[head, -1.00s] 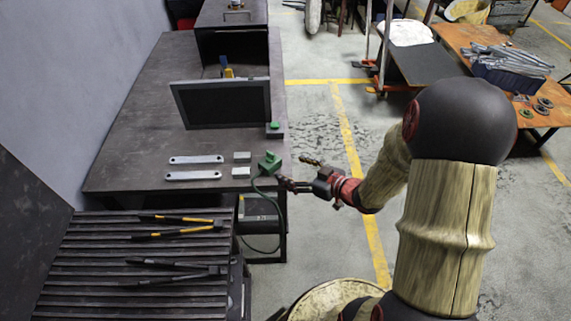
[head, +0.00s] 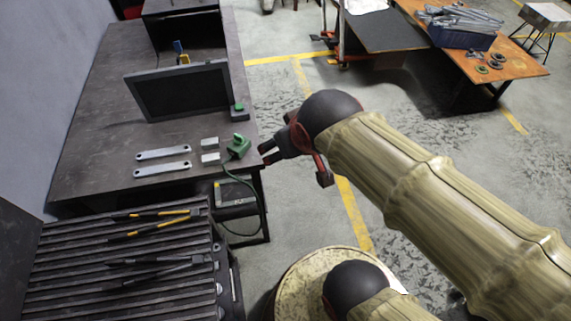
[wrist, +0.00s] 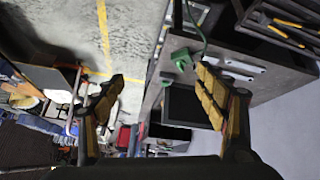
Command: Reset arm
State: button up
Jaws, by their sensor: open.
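My gripper (head: 294,160) is to the right of the dark workbench, over the floor, beside the bench's right edge in the head view. In the wrist view my gripper (wrist: 160,95) shows its two yellow-padded fingers spread wide apart with nothing between them. My bamboo-like arm reaches in from the lower right of the head view and hides part of the gripper.
A slatted surface (head: 70,265) with tools is at lower left. An orange table (head: 510,65) stands at upper right.

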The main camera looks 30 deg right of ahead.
jog(key=s+a+g+y, duration=0.1)
jog(key=s+a, duration=0.3)
jog(key=s, duration=0.1)
jog(key=shift+s+r, duration=0.25)
jog(key=shift+r, duration=0.1)
jog(key=shift+c, duration=0.4)
dwell(1.1)
